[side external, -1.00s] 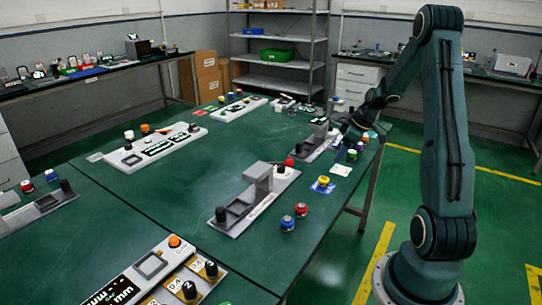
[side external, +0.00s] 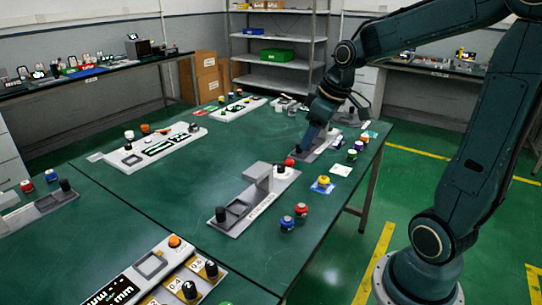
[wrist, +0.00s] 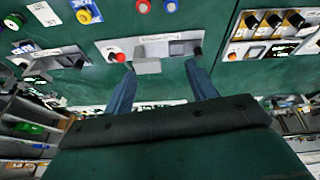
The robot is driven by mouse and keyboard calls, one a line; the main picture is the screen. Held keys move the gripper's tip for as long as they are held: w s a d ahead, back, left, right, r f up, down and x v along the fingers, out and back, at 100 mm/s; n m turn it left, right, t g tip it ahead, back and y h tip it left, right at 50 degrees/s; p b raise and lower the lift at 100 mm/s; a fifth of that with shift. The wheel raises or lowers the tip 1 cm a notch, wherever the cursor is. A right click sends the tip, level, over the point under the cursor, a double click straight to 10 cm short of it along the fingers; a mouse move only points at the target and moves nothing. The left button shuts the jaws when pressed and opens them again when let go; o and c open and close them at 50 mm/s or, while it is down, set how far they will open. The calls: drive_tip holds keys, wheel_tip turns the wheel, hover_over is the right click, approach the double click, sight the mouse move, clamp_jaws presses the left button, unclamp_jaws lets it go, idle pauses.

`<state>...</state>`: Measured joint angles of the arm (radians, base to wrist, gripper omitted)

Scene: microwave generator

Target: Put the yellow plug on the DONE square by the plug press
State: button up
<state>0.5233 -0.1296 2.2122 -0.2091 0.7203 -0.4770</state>
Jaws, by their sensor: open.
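The yellow plug (side external: 323,180) stands upright on a blue square card (side external: 316,187) beside the plug press (side external: 257,183). In the wrist view the yellow plug (wrist: 84,16) is at the upper left and the press (wrist: 147,66) is near the middle. A white card (side external: 341,170) lies just behind the blue one, with nothing on it. The print on both cards is too small to read, so I cannot tell which is marked DONE. My gripper (side external: 302,150) is open and empty above the table behind the press, apart from the plug. Its two blue fingers (wrist: 159,66) are spread.
The press has a red button (side external: 289,162). Another grey station (side external: 330,152) is behind, with several plugs (side external: 352,156) on its right.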

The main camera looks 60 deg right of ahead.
drive_tip(key=s+a+r+m+t, duration=0.1)
drive_tip(key=s+a+r, duration=0.2)
drive_tip(key=s+a, duration=0.9)
drive_tip(key=shift+s+a, duration=0.35)
drive_tip(key=shift+s, duration=0.2)
idle(0.6)
